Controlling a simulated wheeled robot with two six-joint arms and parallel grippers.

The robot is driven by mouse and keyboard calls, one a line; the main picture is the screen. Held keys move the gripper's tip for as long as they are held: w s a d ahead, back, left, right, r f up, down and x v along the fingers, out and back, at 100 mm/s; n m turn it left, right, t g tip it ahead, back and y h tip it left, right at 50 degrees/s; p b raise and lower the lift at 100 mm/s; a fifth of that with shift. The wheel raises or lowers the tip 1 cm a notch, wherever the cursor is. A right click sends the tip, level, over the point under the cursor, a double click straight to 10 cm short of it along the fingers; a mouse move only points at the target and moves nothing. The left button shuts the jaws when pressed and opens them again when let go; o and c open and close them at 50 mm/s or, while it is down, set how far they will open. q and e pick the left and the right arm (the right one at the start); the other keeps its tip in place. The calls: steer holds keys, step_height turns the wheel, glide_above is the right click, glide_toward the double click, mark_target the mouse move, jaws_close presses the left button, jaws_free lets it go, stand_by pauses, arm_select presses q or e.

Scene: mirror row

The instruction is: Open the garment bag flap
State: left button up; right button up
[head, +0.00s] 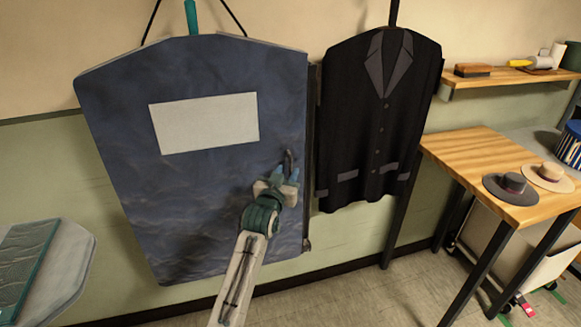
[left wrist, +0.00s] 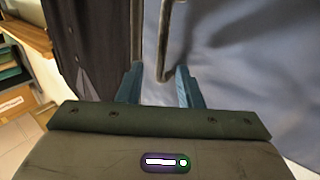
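The garment bag (head: 200,215) hangs on the wall at the left, dark blue with a pale blank label (head: 204,123). Its flap looks closed. A dark curved handle (head: 288,160) sits near the flap's right edge; it also shows in the left wrist view (left wrist: 162,50). My left gripper (head: 285,176) is at the handle's lower end. In the left wrist view its two teal fingers (left wrist: 159,82) are apart, with the handle's lower end between or just beyond their tips; I cannot tell if they touch it. My right gripper is not in view.
A black suit jacket (head: 378,120) hangs close to the bag's right edge. A wooden table (head: 470,160) with two hats stands at the right, below a shelf (head: 500,77) with brushes. A grey rounded surface (head: 70,265) is at lower left. The floor (head: 370,300) in front is clear.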

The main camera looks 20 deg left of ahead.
arm_select(q)
steer(key=shift+w, duration=1.45)
steer(key=shift+c, duration=0.2)
steer(key=shift+a, duration=0.1)
jaws_close()
steer(key=shift+s, duration=0.1)
